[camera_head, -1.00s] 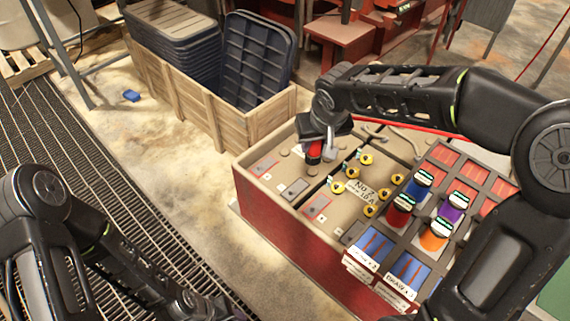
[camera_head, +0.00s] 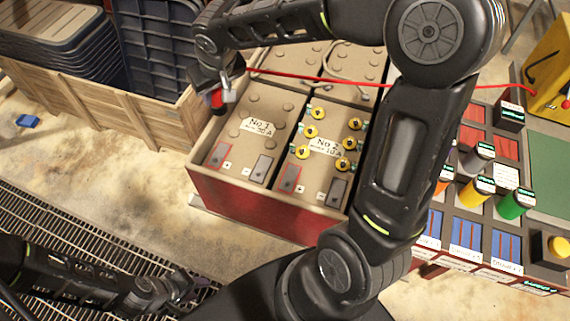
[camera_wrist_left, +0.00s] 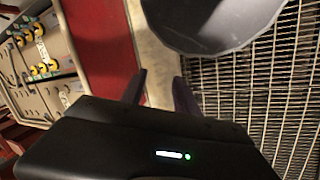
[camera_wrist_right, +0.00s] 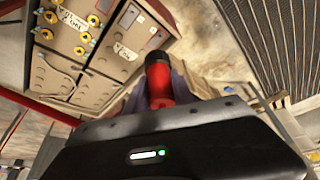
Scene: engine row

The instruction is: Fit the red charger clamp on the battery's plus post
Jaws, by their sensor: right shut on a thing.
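The red charger clamp (camera_head: 217,99) hangs in my right gripper (camera_head: 222,82), which is shut on it. In the head view it appears over the left wall of the red battery box, apart from the plates. The clamp also shows in the right wrist view (camera_wrist_right: 158,80), between the fingers, with a dark end. The No. 1 battery (camera_head: 282,102) has a red-outlined plate (camera_head: 219,153) marked plus and a grey plate (camera_head: 262,168) at its near end. My left gripper (camera_wrist_left: 158,88) is open and empty, above the floor grating beside the red box wall.
The No. 2 battery (camera_head: 330,118) with yellow caps sits beside No. 1. A red cable (camera_head: 320,79) runs from the clamp to a yellow charger (camera_head: 550,75). A wooden crate (camera_head: 110,115) stands at left. A rack of coloured pots (camera_head: 470,215) is at right.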

